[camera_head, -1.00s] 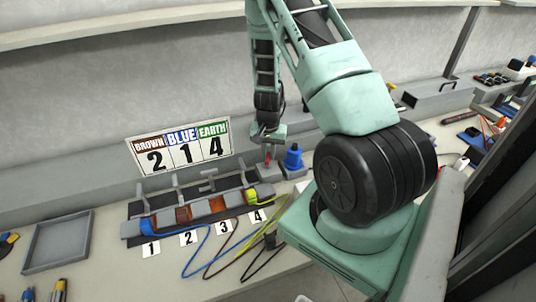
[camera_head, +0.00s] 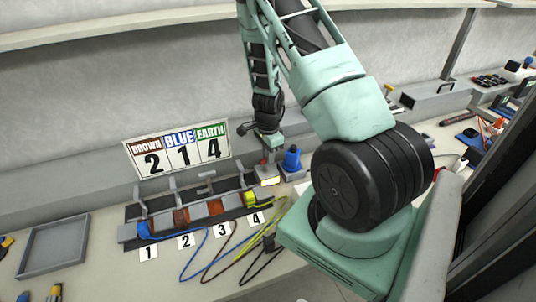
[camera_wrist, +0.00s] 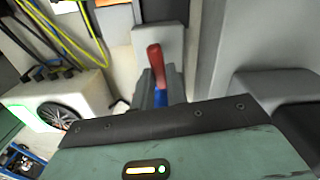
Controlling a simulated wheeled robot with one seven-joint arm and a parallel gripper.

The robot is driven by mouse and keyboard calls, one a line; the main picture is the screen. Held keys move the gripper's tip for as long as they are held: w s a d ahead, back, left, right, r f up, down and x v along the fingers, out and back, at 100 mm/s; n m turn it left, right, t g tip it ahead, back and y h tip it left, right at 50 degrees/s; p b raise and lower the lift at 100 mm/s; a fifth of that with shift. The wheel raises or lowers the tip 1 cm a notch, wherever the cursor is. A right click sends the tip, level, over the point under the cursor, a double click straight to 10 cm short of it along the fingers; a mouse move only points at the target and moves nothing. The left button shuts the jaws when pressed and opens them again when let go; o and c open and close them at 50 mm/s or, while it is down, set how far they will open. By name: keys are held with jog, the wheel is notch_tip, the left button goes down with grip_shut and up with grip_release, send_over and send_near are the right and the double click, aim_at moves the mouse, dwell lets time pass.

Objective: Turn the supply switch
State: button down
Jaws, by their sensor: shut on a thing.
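The supply switch is a small grey box (camera_head: 267,171) on the bench, right of the terminal row, with a red lever. My gripper (camera_head: 266,150) is down at this box in the head view. In the wrist view the red lever (camera_wrist: 154,56) sticks out at my grey fingers (camera_wrist: 161,85), which are shut on it. The exact contact is partly hidden by the gripper body. A pale yellow patch shows on the box's front in the head view.
A blue plug-like part (camera_head: 291,160) stands close right of the switch. Left is the terminal row (camera_head: 187,214) with blue, brown and yellow-green wires, below a number board (camera_head: 177,152). An empty grey tray (camera_head: 53,246) lies farther left.

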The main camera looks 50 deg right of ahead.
jog(key=shift+m, duration=1)
jog(key=c, duration=1.4)
grip_release()
notch_tip(320, 180, up, 18)
jog(key=shift+f, duration=0.25)
